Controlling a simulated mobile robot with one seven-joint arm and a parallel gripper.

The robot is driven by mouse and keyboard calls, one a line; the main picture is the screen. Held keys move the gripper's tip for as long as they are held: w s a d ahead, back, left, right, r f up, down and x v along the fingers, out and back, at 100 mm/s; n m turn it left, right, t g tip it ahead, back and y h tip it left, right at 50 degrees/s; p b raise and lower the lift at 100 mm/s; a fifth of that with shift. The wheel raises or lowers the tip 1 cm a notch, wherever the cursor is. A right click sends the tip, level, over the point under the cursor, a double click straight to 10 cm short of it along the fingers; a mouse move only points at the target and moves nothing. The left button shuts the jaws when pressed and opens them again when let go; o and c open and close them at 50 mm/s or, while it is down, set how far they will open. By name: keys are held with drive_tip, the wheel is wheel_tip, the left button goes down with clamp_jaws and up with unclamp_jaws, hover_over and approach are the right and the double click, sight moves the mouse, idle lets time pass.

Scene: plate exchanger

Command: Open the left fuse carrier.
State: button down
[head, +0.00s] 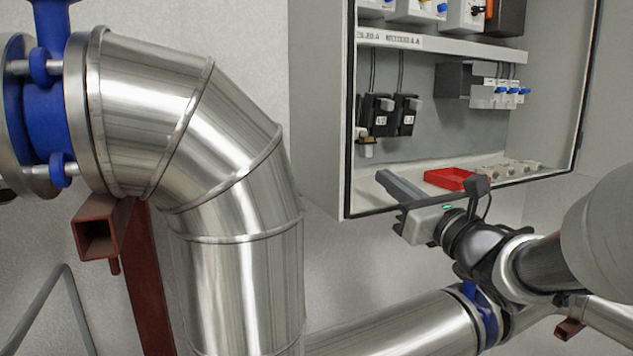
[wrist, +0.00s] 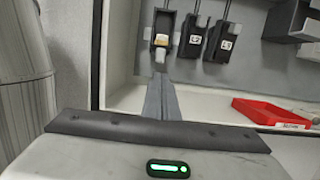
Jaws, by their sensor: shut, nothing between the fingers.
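Several black fuse carriers hang on the cabinet's back wall. The left fuse carrier (wrist: 163,37) looks different from the others: a pale orange-tan piece shows in its black frame, with a light grey piece below it. It seems tipped open, though its exact angle is hard to tell. In the head view it is mostly hidden behind the cabinet edge (head: 366,150). The middle carrier (wrist: 195,38) and right carrier (wrist: 224,43) look closed, with white labels. My gripper (wrist: 161,78) is shut and empty, its fingertips just below the left carrier; it also shows in the head view (head: 382,176).
A red tray (head: 450,178) and several small beige parts (head: 510,168) lie on the cabinet floor right of my gripper. The cabinet's left edge (head: 348,120) stands close to my fingers. Blue-switched breakers (head: 498,93) sit at the right. A large silver pipe (head: 235,180) stands left.

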sight(371, 152)
drive_tip(key=shift+x, duration=2.1)
drive_tip(key=shift+s+r+g+p, duration=0.15)
drive_tip(key=shift+r+g+p, duration=0.25)
drive_tip(key=shift+r+p, duration=0.65)
drive_tip(key=shift+s+d+r+g+h+p, duration=0.1)
drive_tip(key=shift+s+d+g+h+p, duration=0.05)
drive_tip(key=shift+g+h+p, duration=0.2)
drive_tip(key=shift+s+d+b, duration=0.1)
drive_tip(key=shift+s+b, duration=0.05)
drive_tip(key=shift+b, duration=0.7)
drive_tip(key=shift+r, duration=0.4)
drive_tip(key=shift+s, duration=0.1)
